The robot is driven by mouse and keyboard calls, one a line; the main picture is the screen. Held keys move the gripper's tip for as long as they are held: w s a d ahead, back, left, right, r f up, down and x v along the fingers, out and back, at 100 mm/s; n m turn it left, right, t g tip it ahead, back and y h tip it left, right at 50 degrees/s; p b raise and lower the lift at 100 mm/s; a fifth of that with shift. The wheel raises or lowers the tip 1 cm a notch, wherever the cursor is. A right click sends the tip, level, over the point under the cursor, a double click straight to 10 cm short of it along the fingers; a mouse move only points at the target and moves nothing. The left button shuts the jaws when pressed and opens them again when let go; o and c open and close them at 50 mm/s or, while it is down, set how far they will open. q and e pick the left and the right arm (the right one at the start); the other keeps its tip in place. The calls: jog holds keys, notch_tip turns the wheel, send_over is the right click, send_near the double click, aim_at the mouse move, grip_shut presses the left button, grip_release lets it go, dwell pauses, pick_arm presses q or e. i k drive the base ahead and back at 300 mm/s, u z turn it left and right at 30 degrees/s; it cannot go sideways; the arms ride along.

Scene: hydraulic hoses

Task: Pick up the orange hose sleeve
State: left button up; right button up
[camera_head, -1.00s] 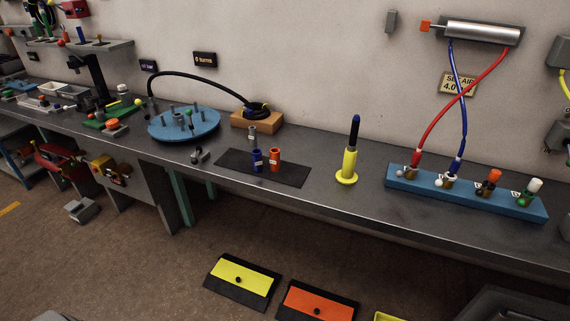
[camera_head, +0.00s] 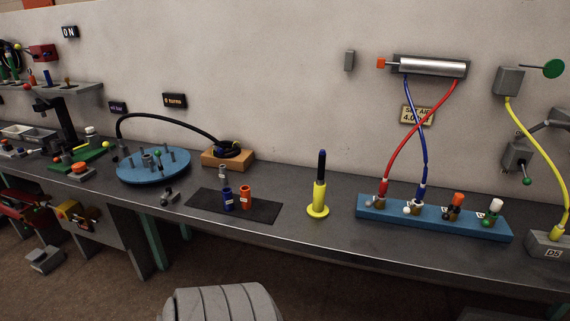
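The orange hose sleeve (camera_head: 246,197) is a short orange cylinder with a small pale label. It stands upright on a dark mat (camera_head: 264,212) on the grey workbench. A similar blue sleeve (camera_head: 228,199) stands just left of it on the same mat. A grey fitting (camera_head: 223,174) stands behind the blue sleeve. Neither of my grippers shows in the head view, so nothing is seen near the orange sleeve.
A yellow stand with a dark blue top (camera_head: 318,198) is right of the mat. A blue manifold (camera_head: 385,209) with red and blue hoses lies further right. A blue turntable (camera_head: 152,169) and a wooden block (camera_head: 216,160) stand left and behind. Bench between mat and yellow stand is clear.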

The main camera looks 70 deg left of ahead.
aim_at(246, 197)
jog(key=i, duration=1.15)
jog(key=u, duration=2)
